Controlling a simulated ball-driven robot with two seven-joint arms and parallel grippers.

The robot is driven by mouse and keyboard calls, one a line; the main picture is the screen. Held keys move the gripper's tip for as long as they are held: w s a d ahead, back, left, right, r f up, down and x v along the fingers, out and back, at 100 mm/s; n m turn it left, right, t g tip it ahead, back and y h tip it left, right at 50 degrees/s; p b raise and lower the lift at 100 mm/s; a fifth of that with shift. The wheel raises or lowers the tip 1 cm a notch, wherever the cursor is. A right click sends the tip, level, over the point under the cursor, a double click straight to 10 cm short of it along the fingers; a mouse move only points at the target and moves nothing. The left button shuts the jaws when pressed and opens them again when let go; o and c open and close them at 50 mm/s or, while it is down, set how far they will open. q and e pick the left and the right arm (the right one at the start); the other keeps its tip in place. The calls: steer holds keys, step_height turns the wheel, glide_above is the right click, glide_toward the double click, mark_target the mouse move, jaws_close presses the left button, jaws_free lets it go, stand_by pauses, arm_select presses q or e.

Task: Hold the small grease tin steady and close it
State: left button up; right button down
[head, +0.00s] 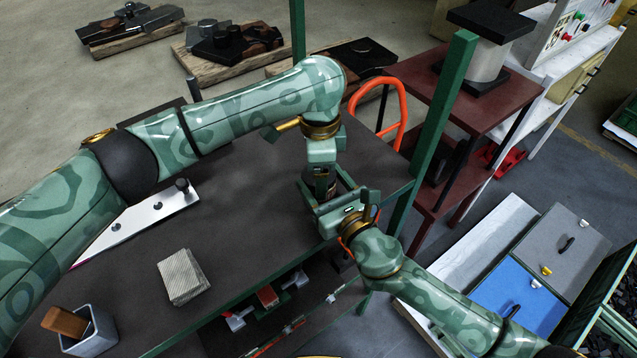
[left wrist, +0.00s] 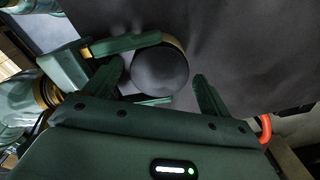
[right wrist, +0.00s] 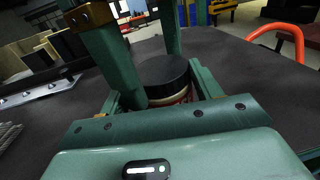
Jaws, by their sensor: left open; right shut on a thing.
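The small grease tin (right wrist: 178,98) stands on the dark bench top, with a round black lid (right wrist: 163,74) on top and a pale band under it. From above, the lid also shows in the left wrist view (left wrist: 160,72). My right gripper (head: 326,190) is shut on the tin from the side, low against the bench. My left gripper (head: 320,168) points down over the tin; its open fingers stand on either side of the lid, apart from it in the left wrist view. In the head view the grippers mostly hide the tin. I cannot tell whether the lid is fully seated.
A metal plate with knobs (head: 140,218), a grey block (head: 182,277) and a small box with a brown-handled brush (head: 90,332) lie left on the bench. A green post (head: 432,130) and an orange handle (head: 402,112) stand close right. The bench middle is clear.

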arm_select(q)
steer(key=shift+r, duration=2.25)
steer(key=shift+w+r, duration=0.1)
steer(key=shift+c, duration=0.4)
steer(key=r+n, duration=0.2)
steer(key=n, duration=0.1)
steer(key=r+n, duration=0.1)
steer(key=n, duration=0.1)
steer(key=shift+a+r, duration=0.15)
steer(key=shift+a, duration=0.2)
steer(key=shift+d+n, duration=0.3)
steer(key=shift+n, duration=0.4)
steer(key=shift+f, duration=4.05)
